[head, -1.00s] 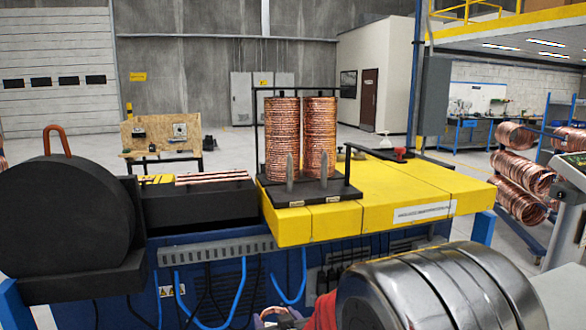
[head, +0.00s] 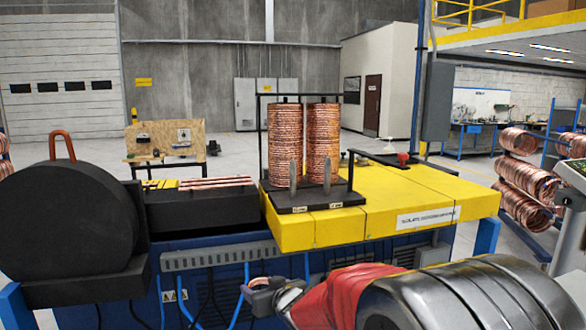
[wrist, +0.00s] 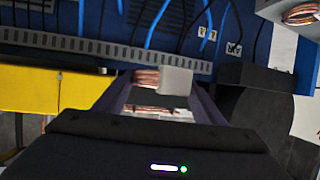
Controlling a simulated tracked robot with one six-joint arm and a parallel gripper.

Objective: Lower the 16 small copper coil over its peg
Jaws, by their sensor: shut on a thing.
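My gripper (head: 264,287) is low in front of the bench in the head view, below and apart from the black stand (head: 345,200). In the wrist view, the small copper coil (wrist: 147,77) shows between the fingers of my gripper (wrist: 150,93), which is shut on it. A pale grey block covers its right side there. Two upright grey pegs with pointed tops, a left one (head: 293,176) and a right one (head: 327,176), stand bare at the stand's front, above small labels I cannot read.
Two tall copper coil stacks, left (head: 285,145) and right (head: 322,145), rise right behind the pegs inside a thin black frame. The yellow bench top (head: 400,205) is largely clear to the right. A large black drum (head: 75,215) stands at left. Blue hoses hang below the bench.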

